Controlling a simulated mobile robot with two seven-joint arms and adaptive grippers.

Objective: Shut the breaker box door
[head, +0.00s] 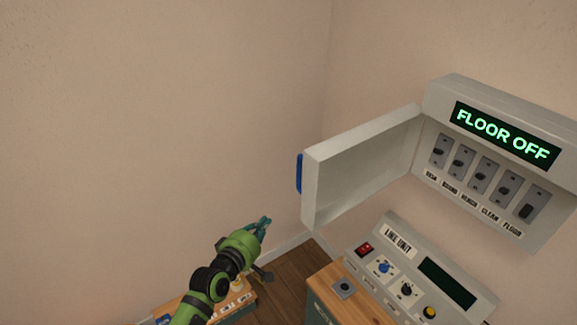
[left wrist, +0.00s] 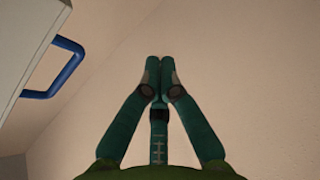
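The grey breaker box (head: 490,150) hangs on the right wall. Its door (head: 362,165) stands wide open, swung out to the left, with a blue handle (head: 299,173) on its outer edge. In the left wrist view the blue handle (left wrist: 62,72) and part of the pale door (left wrist: 25,35) show at the upper left. My left gripper (head: 265,224) is below and left of the door, apart from it. In the left wrist view its fingertips (left wrist: 160,65) are together with nothing between them. My right gripper is not in view.
Below the box, a grey line unit panel (head: 420,270) with knobs and a red switch stands on a wooden-topped cabinet (head: 330,285). Another wooden surface (head: 238,298) lies below my left arm. The box holds several switches under a "FLOOR OFF" display (head: 505,135). Bare wall lies left of the door.

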